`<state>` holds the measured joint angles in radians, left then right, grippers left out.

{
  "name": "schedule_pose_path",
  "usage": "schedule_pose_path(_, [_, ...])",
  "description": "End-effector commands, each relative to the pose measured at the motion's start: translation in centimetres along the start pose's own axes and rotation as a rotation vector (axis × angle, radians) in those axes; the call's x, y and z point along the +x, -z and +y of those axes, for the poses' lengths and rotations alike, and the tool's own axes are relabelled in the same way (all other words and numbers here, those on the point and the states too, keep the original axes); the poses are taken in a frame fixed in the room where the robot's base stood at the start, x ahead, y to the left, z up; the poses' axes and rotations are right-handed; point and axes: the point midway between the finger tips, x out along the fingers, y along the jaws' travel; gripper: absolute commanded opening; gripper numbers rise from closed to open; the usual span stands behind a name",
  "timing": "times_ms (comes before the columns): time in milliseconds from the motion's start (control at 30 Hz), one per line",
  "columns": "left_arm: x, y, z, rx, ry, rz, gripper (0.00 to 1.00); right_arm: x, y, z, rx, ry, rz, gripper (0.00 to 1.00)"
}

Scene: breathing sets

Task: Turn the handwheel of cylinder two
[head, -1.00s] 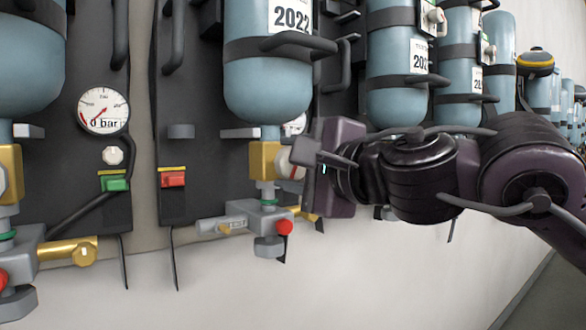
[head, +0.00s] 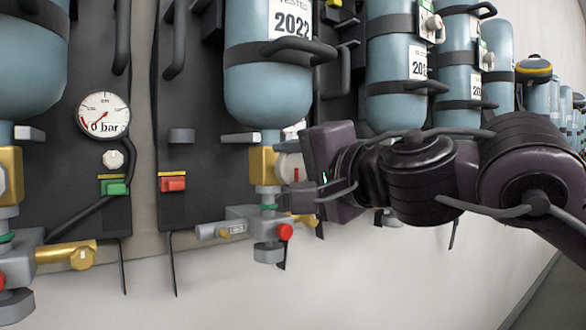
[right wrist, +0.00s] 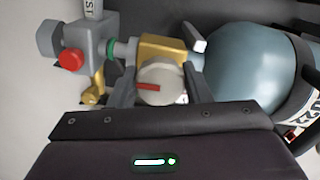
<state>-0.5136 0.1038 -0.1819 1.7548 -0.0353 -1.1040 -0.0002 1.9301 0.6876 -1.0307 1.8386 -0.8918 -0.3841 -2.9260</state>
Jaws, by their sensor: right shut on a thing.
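The handwheel (head: 287,167) is pale, round and has a red mark on its face. It sits on the brass valve block (head: 261,165) below the blue cylinder (head: 268,85) whose label reads 2022. My right gripper (head: 302,178) reaches it from the right and covers part of it. In the right wrist view the handwheel (right wrist: 162,82) lies between the two dark fingers of my right gripper (right wrist: 162,86), which are shut on its sides. Its red bar shows there nearly level. My left gripper is not in view.
Below the valve is a grey fitting (head: 255,220) with a red knob (head: 284,232). A pressure gauge (head: 103,114) and a green switch (head: 115,187) are to the left. A red switch (head: 173,183) is nearer. More cylinders (head: 395,80) stand behind my right arm.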

Motion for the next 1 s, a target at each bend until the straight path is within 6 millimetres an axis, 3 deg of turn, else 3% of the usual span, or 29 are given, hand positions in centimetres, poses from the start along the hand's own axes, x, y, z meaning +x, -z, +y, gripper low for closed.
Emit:
schedule_pose_path(233, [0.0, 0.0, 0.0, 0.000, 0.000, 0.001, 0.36, 0.0, 0.0, 0.2, -0.003, -0.004, 0.000, 0.21])
schedule_pose_path(267, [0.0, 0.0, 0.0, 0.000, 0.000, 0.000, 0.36, 0.0, 0.0, 0.2, -0.003, -0.004, 0.000, 0.48])
schedule_pose_path(400, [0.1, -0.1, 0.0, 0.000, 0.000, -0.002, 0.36, 0.0, 0.0, 0.1, -0.002, -0.003, 0.000, 0.66])
schedule_pose_path(733, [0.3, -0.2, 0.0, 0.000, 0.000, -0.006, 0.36, -0.4, 0.0, 0.0, 0.000, 0.000, 0.001, 0.66])
schedule_pose_path(867, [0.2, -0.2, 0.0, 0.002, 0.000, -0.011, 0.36, -2.0, 0.0, 0.0, -0.002, 0.002, 0.001, 0.66])
schedule_pose_path(1000, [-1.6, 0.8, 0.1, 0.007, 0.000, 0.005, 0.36, -4.5, 0.0, 0.1, -0.003, 0.001, 0.002, 0.66])
